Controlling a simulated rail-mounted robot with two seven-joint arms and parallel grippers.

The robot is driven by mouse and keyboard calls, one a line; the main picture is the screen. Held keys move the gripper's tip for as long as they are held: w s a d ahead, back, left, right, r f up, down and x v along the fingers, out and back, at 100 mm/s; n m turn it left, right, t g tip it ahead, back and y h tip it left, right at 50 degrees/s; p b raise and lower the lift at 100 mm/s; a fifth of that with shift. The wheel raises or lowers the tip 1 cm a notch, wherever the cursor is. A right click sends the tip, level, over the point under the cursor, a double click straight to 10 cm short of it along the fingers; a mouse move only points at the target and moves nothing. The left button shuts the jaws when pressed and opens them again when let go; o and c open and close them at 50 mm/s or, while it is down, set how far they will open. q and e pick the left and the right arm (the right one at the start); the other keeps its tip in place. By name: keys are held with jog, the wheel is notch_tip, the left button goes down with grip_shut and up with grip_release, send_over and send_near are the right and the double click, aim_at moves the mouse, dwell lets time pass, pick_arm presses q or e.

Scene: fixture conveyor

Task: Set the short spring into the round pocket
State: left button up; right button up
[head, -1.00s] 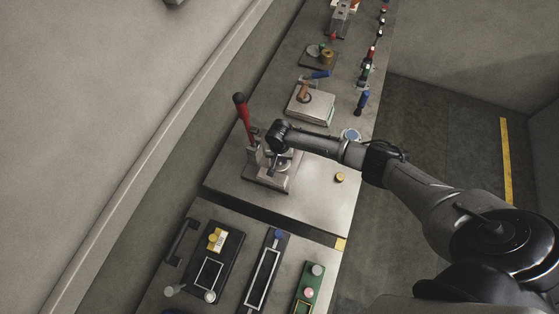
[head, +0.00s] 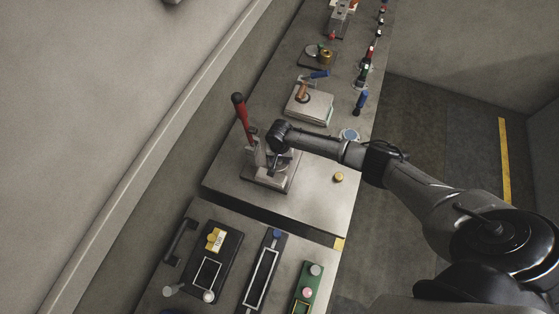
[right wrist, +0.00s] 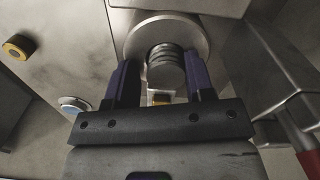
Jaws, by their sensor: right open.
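The short spring (right wrist: 166,72) looks like a grey stack of coils in the right wrist view. It is between the two dark blue fingers of my right gripper (right wrist: 160,60), which is open with a finger on each side. Behind the spring is a round metal disc (right wrist: 143,35), likely around the round pocket; the spring hides its middle, so I cannot tell how deep it sits. In the head view my right gripper (head: 282,165) is over the base of the red-handled press (head: 270,178), and the spring is not clear there. My left gripper is not in view.
The red lever (head: 242,116) rises close left of my right gripper. A yellow ring (head: 339,177) and a blue-topped disc (head: 349,135) lie to the right on the bench. Fixture trays (head: 229,246) occupy the nearer bench. Bare bench lies right of the press.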

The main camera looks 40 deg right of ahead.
jog(key=shift+w+a, duration=0.1)
jog(key=shift+a, duration=0.05)
jog(key=shift+w+a+r, duration=0.15)
jog(key=shift+r, duration=0.3)
jog(key=shift+w+a+r, duration=0.15)
jog(key=shift+r, duration=0.25)
notch_tip(320, 180, up, 12)
jog(key=shift+s+d, duration=0.35)
jog(key=shift+d, duration=0.05)
